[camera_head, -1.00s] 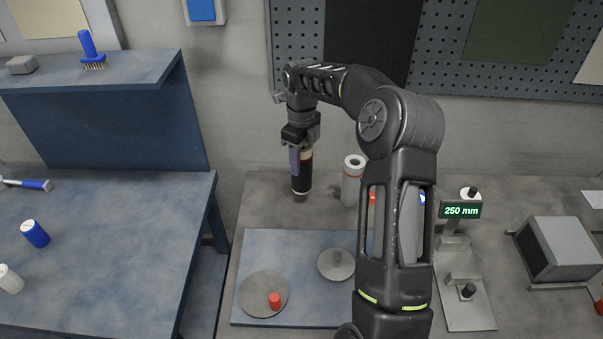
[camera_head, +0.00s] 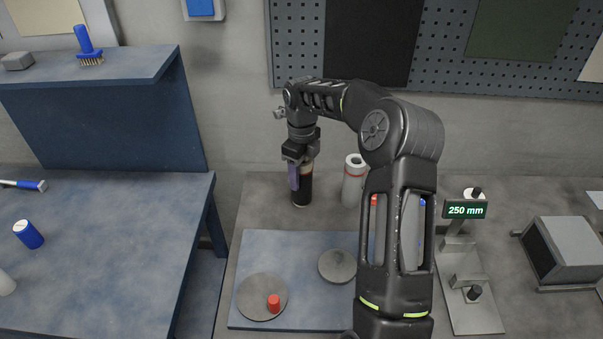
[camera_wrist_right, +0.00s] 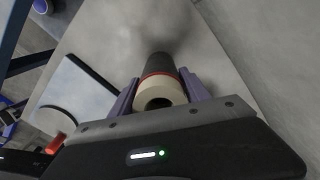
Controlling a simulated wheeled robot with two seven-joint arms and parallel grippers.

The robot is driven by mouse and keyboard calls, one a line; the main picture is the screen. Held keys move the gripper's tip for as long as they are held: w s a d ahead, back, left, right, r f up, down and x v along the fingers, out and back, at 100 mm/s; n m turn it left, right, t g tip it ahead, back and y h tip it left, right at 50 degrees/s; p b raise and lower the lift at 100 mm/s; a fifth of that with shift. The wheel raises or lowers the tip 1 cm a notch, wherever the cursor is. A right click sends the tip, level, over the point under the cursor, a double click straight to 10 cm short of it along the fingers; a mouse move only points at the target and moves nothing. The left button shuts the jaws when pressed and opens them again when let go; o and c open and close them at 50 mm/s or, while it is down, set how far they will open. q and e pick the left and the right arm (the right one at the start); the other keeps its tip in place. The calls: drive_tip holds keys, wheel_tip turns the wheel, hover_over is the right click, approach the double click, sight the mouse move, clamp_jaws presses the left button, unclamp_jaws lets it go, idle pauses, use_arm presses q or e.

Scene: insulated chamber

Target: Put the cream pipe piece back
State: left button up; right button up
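My right gripper (camera_head: 298,176) reaches down at the back of the grey bench, with its purple fingers on either side of a pipe piece. The pipe piece (camera_head: 302,190) has a dark body and is upright in the head view. In the right wrist view, the pipe piece (camera_wrist_right: 160,88) shows a cream, hollow end and a red band. The fingers of the right gripper (camera_wrist_right: 157,98) flank the cream end and appear closed on it. I cannot tell whether its lower end touches the bench. My left gripper is out of view.
A white pipe piece with a red band (camera_head: 353,182) stands just right of the held one. A blue mat (camera_head: 300,250) with two grey discs and a red cap (camera_head: 273,302) lies in front. A gauge (camera_head: 465,211) reading 250 mm stands right. The wall is close behind.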

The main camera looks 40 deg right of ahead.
drive_tip(key=shift+o, duration=1)
drive_tip(key=shift+r, duration=0.1)
drive_tip(key=shift+r+p, duration=0.3)
drive_tip(key=shift+p, duration=0.05)
wheel_tip(320, 180, up, 12)
drive_tip(key=p, duration=0.2)
drive_tip(key=shift+f, duration=0.25)
